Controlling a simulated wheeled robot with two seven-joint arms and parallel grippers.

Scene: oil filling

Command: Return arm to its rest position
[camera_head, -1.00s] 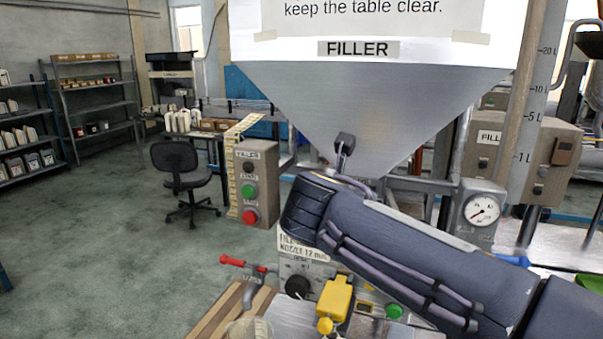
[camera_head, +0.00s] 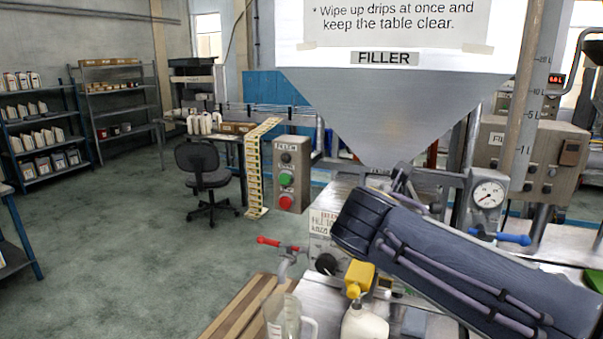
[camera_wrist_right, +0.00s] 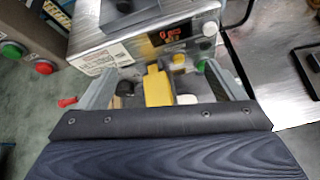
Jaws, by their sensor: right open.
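My right arm (camera_head: 450,255) reaches in from the right in the head view, in front of the filler. Its gripper is hidden behind the arm there. In the right wrist view my right gripper (camera_wrist_right: 160,80) has its two grey fingers spread wide apart with nothing held. A yellow block-like part (camera_wrist_right: 158,87) shows between and beyond the fingers. In the head view a yellow part (camera_head: 358,276) shows just above a white bottle (camera_head: 364,325) at the bottom edge. My left gripper is not in view.
The filler hopper (camera_head: 390,110) stands behind the arm. A gauge (camera_head: 488,194) and a blue handle (camera_head: 500,238) are close to the arm. A red handle (camera_head: 268,241), clear jug (camera_head: 284,318) and slatted wood board (camera_head: 240,312) lie left. Open floor (camera_head: 120,230) is further left.

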